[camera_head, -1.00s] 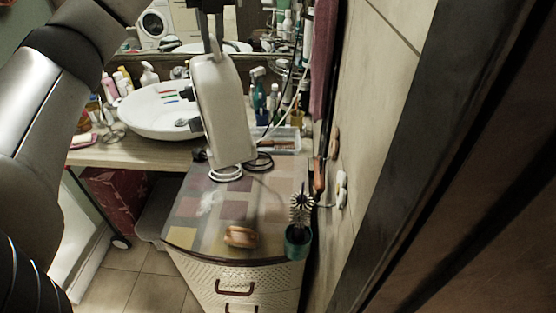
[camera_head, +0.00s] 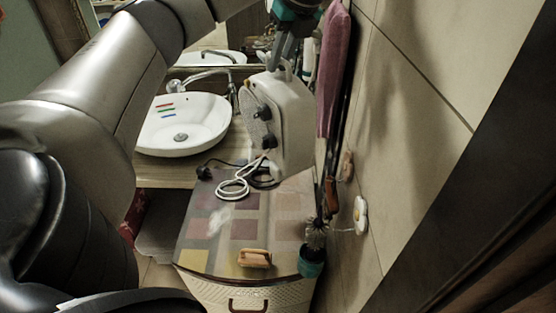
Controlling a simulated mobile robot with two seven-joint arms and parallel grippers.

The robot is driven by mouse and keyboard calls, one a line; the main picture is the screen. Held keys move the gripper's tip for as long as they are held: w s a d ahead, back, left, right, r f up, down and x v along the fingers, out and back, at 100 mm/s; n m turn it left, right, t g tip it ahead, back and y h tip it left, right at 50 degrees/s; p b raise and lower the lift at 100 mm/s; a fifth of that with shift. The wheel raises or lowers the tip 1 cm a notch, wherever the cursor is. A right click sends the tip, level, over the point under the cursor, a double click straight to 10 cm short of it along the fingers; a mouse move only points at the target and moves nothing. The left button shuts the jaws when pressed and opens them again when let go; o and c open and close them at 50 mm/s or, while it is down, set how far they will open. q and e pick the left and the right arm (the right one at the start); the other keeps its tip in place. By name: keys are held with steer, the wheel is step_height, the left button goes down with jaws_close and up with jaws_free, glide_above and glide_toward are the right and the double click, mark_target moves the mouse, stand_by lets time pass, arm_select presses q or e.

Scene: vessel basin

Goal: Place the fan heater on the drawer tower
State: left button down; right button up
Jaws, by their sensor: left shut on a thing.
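The heater's white and black cord lies coiled at the back of the tower top. The drawer tower is pale, with a patchwork-coloured top and a dark drawer handle. My right gripper does not show.
A wooden brush (camera_head: 255,258) lies at the tower's front edge. A teal cup with a round brush (camera_head: 311,262) stands at its front right corner. A white basin (camera_head: 184,124) is behind left. The tiled wall (camera_head: 400,120) is close on the right. The tower's middle is clear.

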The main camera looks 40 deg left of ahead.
arm_select(q)
steer(key=shift+r+b, duration=0.1)
steer(key=shift+b, duration=0.5)
steer(key=shift+f, duration=0.35)
steer(key=shift+f+b, duration=0.8)
steer(key=shift+f, duration=8.8)
steer(key=c, duration=1.3)
jaws_free()
steer(key=shift+s+f, duration=0.15)
steer(key=o, duration=0.4)
steer(key=shift+o, duration=0.2)
